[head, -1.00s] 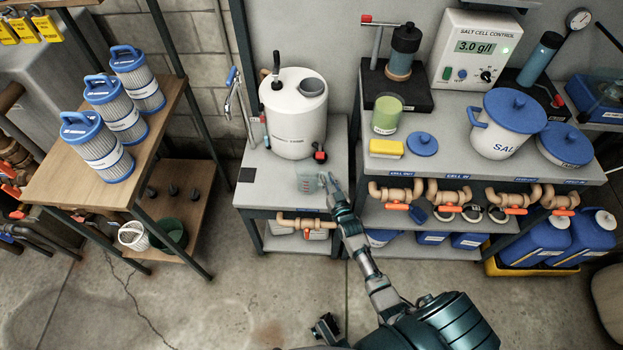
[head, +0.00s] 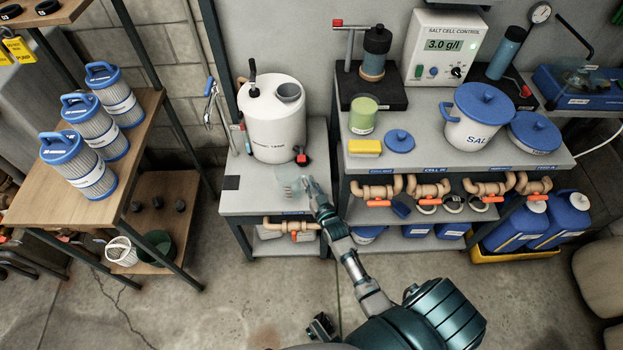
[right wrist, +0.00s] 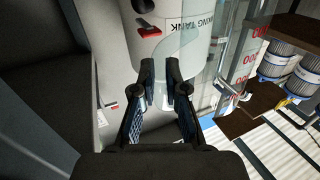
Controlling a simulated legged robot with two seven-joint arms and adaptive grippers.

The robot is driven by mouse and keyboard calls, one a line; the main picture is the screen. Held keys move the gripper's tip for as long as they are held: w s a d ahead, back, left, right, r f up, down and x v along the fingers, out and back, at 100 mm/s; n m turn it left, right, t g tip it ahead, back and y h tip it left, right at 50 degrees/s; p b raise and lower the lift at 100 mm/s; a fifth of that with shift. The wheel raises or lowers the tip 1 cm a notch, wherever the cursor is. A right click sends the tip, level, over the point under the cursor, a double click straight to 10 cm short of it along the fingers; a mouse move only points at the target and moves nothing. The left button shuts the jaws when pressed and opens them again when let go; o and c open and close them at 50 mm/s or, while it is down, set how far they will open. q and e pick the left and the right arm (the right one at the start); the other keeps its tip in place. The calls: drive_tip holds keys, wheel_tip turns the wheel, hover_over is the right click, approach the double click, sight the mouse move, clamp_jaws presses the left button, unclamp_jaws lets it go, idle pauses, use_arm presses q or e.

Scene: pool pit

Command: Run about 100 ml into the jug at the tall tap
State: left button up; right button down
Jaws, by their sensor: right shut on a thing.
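My right gripper (head: 306,183) is shut on the clear jug (head: 289,184), over the front part of the left bench. In the right wrist view its fingers (right wrist: 168,82) point toward the white tank, and red marks show through clear walls at the right. The jug is see-through, so its fill level cannot be told. The tall tap (head: 211,97), a slim metal pipe with a blue handle, stands at the bench's left edge, left of the jug and apart from it. A dark part at the bottom edge of the head view may be my left gripper; its state is unclear.
The white tank (head: 275,122) with a red and black spigot (head: 301,157) stands behind the jug. The bench top (head: 240,200) is clear at its front left. A wooden shelf (head: 35,185) with blue-capped filters is at left. A salt bench (head: 410,165) is at right.

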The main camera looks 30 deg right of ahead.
use_arm(q)
drive_tip(key=f+p, duration=0.1)
drive_tip(key=f, duration=0.4)
drive_tip(key=shift+s+f+p, duration=0.2)
drive_tip(key=shift+f+p, duration=0.15)
use_arm(e)
drive_tip(key=s+a+r, duration=0.1)
drive_tip(key=s+a, duration=0.7)
drive_tip(key=s, duration=0.2)
drive_tip(key=shift+s+a+r, duration=0.15)
drive_tip(key=shift+s+r, duration=0.05)
drive_tip(key=shift+r, duration=0.05)
